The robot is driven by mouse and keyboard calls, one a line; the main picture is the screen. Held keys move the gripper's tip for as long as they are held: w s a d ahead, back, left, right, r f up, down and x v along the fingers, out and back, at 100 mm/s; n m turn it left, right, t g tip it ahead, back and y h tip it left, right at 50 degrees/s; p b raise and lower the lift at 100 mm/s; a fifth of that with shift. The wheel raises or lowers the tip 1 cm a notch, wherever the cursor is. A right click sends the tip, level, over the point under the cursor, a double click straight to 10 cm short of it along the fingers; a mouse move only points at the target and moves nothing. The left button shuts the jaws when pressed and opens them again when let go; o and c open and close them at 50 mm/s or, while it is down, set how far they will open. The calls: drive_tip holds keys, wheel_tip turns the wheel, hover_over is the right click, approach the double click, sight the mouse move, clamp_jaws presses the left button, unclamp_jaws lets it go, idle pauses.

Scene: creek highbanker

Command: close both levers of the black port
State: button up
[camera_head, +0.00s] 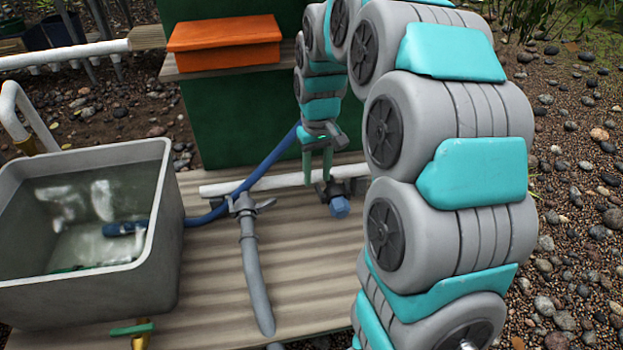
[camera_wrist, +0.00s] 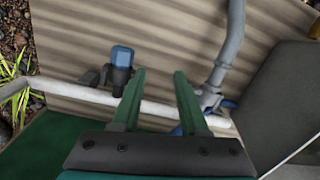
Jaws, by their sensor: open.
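In the wrist view the port (camera_wrist: 119,80) and blue plug (camera_wrist: 122,56) are left of my fingers. One dark lever (camera_wrist: 90,78) sticks out on the port's left side there; the other side is partly hidden by my left finger, so I cannot tell both levers' positions. My gripper (camera_head: 317,182) is open and empty, pointing down just above the pipe beside the port. Its green fingers also show in the wrist view (camera_wrist: 160,73).
A grey coupling with arms and hose (camera_head: 246,207) sits on the pipe left of the port. A blue hose (camera_head: 270,160) runs behind it. A grey water tub (camera_head: 150,235) stands left. An orange box (camera_head: 225,45) rests on a green cabinet (camera_head: 235,115).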

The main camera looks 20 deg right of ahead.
drive_tip(key=w+d+f+m+b, duration=0.1)
drive_tip(key=w+d+f+m, duration=0.3)
drive_tip(key=d, duration=0.3)
drive_tip(key=w+d+f+m, duration=0.3)
drive_tip(key=w+d+f, duration=0.25)
drive_tip(key=d, duration=0.25)
drive_tip(key=f+n, duration=0.1)
drive_tip(key=f, duration=0.1)
drive_tip(key=a+f+n+p, duration=0.1)
drive_tip(key=f+n, duration=0.1)
drive_tip(key=f, duration=0.1)
drive_tip(key=w+f+n, duration=0.1)
drive_tip(key=f, duration=0.2)
drive_tip(key=shift+a+n, duration=0.25)
drive_tip(key=shift+n, duration=0.05)
drive_tip(key=shift+s+d+f, duration=0.1)
drive_tip(key=shift+f, duration=0.1)
wheel_tip(320, 180, up, 9)
drive_tip(key=m+b, duration=0.1)
drive_tip(key=m, duration=0.4)
hover_over(347, 185)
drive_tip(key=s+a+r+n, duration=0.5)
drive_tip(key=s+a, duration=0.2)
drive_tip(key=a, duration=0.1)
drive_tip(key=s+a+r+n+p, duration=0.1)
drive_tip(key=s+a+r+n, duration=0.3)
drive_tip(key=s+a, duration=0.4)
drive_tip(key=shift+a+r+n+p, duration=0.35)
drive_tip(key=shift+a+r, duration=0.2)
drive_tip(key=shift+r, duration=0.35)
